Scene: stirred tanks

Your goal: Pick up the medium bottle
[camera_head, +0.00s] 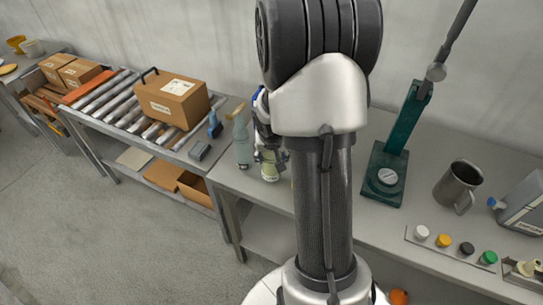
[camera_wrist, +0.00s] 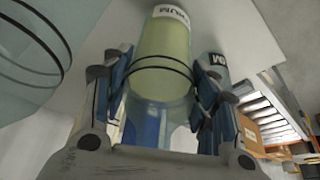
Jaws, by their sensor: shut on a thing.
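The medium bottle (camera_wrist: 163,45) is clear, with pale green-yellow liquid, two dark rings and a white label whose letters are upside down and partly cut off in the wrist view. My gripper (camera_wrist: 163,100) is closed around it, one blue-padded finger on each side.
A grey-teal clear bottle (camera_head: 242,146) stands just left of my gripper. A large clear vessel (camera_wrist: 30,40) is close at left in the wrist view. The bench also holds a green stand (camera_head: 385,174), a metal jug (camera_head: 458,187) and coloured caps (camera_head: 444,241). A roller conveyor (camera_head: 115,100) carries a cardboard box.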

